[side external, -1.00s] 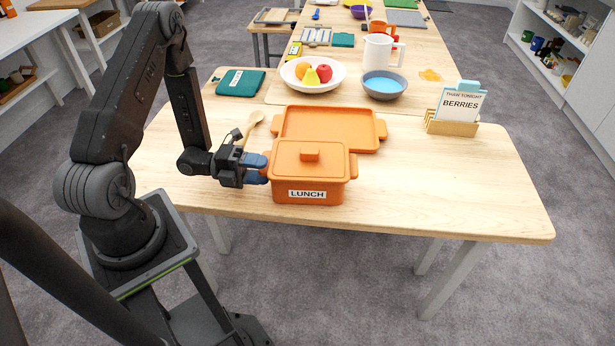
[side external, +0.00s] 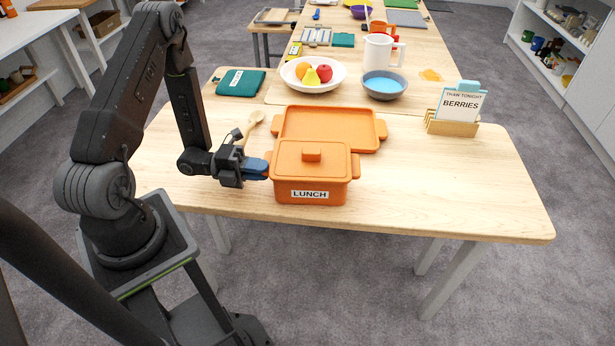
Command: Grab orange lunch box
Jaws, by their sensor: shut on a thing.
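The orange lunch box (side external: 320,180) stands upright on the wooden table, with its lid on and a white LUNCH label on the front. It has a side handle at each end and a knob on the lid. My gripper (side external: 262,170) is at its left side, level with the left handle, with blue fingertips. The fingers are shut on that handle, which they partly hide. The box appears to rest on the table.
An orange tray (side external: 350,113) with handles lies right behind the box. A wooden spoon (side external: 249,124) lies behind my gripper. The table's right front is clear.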

